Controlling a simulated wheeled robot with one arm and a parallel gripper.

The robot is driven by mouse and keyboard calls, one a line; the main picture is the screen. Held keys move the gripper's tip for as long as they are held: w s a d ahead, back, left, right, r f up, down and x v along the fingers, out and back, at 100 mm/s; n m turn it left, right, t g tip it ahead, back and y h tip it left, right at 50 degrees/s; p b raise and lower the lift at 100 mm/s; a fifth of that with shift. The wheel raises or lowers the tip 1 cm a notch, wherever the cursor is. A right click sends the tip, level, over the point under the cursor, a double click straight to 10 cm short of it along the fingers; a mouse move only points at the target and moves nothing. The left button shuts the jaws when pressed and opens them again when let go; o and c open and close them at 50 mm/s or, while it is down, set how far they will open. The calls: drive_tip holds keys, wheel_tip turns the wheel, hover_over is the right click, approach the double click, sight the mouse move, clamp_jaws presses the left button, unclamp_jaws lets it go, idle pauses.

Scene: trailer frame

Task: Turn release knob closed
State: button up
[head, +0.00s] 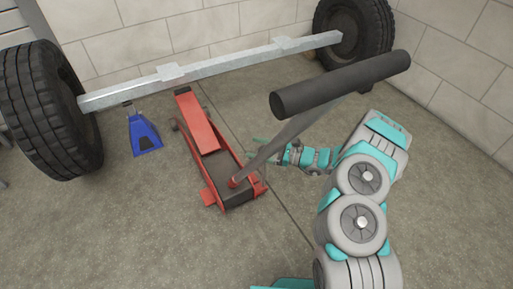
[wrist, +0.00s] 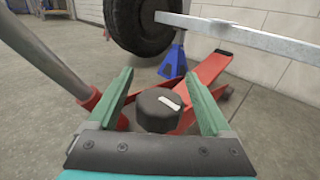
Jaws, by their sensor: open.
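The release knob (wrist: 158,110) is a round black knob with a white mark on top, at the rear of the red floor jack (head: 203,135). In the wrist view it sits between the two green fingers of my gripper (wrist: 165,100), a little beyond them, with a gap on each side. The gripper is open and empty. In the head view my gripper (head: 257,148) is beside the jack, partly behind the grey handle shaft (head: 285,135). The knob cannot be made out in the head view. The red jack also shows in the wrist view (wrist: 212,75).
The jack handle's thick black grip (head: 340,84) rises above my arm; its shaft (wrist: 45,45) passes left of the gripper. A blue jack stand (head: 144,135) stands left of the jack. A metal axle (head: 215,68) with two tyres (head: 50,110) lies behind. The floor at front left is clear.

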drive_tip(key=v, duration=0.7)
drive_tip(key=shift+d, duration=0.25)
